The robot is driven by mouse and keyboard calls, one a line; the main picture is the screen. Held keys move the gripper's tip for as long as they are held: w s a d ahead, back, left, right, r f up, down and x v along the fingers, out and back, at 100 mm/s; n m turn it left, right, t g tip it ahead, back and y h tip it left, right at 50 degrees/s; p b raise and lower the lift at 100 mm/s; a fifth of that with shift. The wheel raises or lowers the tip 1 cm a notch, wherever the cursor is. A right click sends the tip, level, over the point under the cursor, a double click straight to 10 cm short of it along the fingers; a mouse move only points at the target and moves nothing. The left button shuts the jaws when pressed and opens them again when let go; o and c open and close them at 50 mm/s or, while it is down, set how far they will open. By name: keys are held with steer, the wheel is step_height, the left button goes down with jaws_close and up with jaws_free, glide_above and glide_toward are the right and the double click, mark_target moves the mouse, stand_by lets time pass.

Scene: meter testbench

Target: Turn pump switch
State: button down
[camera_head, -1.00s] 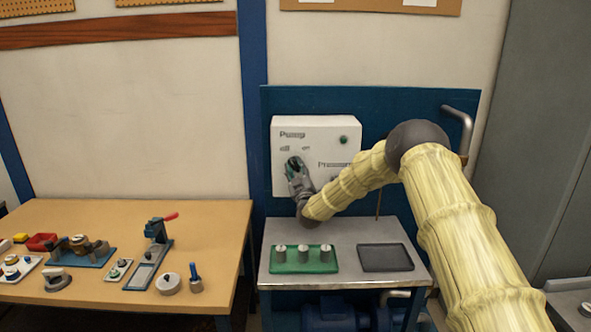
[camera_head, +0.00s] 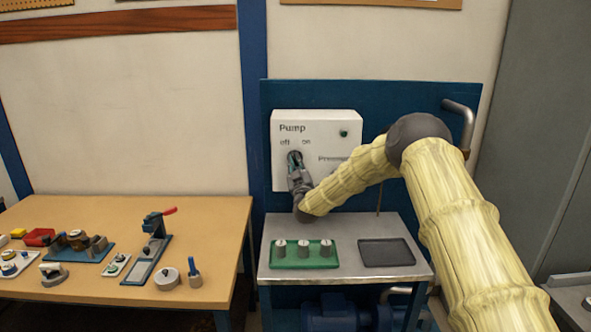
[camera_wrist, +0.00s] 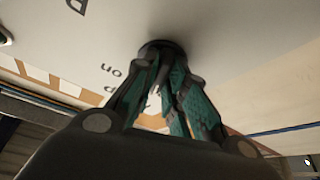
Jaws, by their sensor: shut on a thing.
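The white pump control box (camera_head: 347,125) is on the blue back panel, with "Pump" and "off" and "on" printed on it. A small green round part sits at its upper right. My gripper (camera_head: 295,160) is at the front of the box, just below the off and on labels. In the wrist view my gripper (camera_wrist: 166,75) is shut on the dark pump switch knob (camera_wrist: 160,47), which stands out from the white face. The fingers hide most of the knob, so its exact angle cannot be told.
A steel bench (camera_head: 345,270) below the box holds a green tray (camera_head: 283,262) with several small cylinders and a dark empty tray (camera_head: 386,252). A wooden table (camera_head: 120,210) with fixtures and tools stands at the left. A bent pipe (camera_head: 462,107) is at the right.

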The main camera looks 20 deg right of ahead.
steer(key=m+h+b, duration=0.1)
steer(key=m+b, duration=0.1)
steer(key=m+h+b, duration=0.1)
steer(key=m+b, duration=0.2)
steer(key=m+h+b, duration=0.2)
steer(key=b, duration=0.1)
steer(key=shift+a+f+m+g, duration=0.15)
steer(key=shift+f+m+g, duration=0.15)
steer(key=shift+f+m, duration=0.1)
steer(key=m+h+b, duration=0.1)
steer(key=m, duration=0.1)
steer(key=m+g+h+b, duration=0.1)
steer(key=m+b, duration=0.1)
steer(key=shift+r+m, duration=0.2)
steer(key=shift+m, duration=0.1)
steer(key=shift+w+r+m+g+h+b, duration=0.15)
steer(key=shift+m+g+h+b, duration=0.35)
steer(key=shift+m+b, duration=0.55)
steer(key=shift+r+m, duration=0.1)
steer(key=shift+m, duration=0.35)
steer(key=c, duration=1.5)
jaws_free()
steer(key=shift+o, duration=0.2)
steer(key=shift+a, duration=0.15)
